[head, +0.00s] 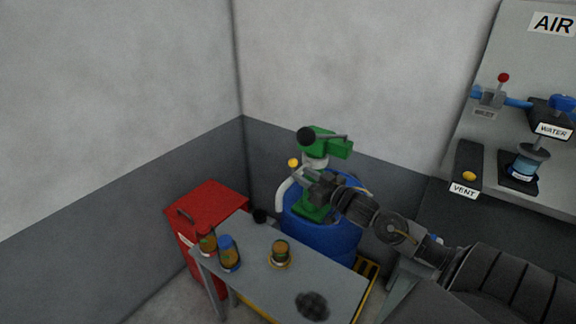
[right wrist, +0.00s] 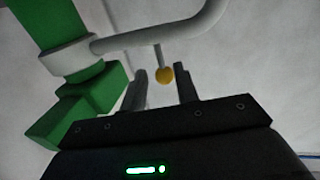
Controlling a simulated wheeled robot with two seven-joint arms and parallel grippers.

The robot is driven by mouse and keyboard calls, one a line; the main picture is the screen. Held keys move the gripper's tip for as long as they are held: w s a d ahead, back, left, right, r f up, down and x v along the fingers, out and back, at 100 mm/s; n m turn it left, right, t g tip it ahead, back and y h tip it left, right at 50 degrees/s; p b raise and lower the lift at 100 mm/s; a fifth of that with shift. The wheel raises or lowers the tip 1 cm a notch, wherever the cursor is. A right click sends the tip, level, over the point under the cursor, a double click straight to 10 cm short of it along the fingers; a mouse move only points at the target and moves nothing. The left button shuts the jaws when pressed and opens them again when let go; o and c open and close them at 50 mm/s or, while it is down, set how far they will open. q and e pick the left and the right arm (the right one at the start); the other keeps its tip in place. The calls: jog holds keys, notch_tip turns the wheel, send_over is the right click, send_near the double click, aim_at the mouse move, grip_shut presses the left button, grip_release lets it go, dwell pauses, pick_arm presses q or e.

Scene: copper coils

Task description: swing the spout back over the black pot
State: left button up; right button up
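The pale grey spout (head: 283,190) comes off the green pump (head: 318,142) and bends down. Its lower end is close to the right of a small black round thing (head: 260,216), which looks like the black pot, at the table's back edge. A yellow ball (head: 293,162) on a short rod sticks out from the spout. My right gripper (head: 305,174) is at the spout, close to the ball. In the right wrist view its fingers (right wrist: 162,84) are apart, and the ball (right wrist: 164,75) shows between their tips; contact cannot be told. My left gripper is out of view.
The pump stands on a blue drum (head: 320,238). The grey table (head: 255,284) carries several coloured cylinders, one on a yellowish dish (head: 279,264), and a dark speckled lump (head: 312,305). A red cabinet (head: 210,204) stands behind left. A valve panel (head: 515,80) is at right.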

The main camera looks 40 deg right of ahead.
jog(key=w, duration=0.7)
jog(key=shift+a+p, duration=0.4)
jog(key=shift+p, duration=0.05)
grip_shut()
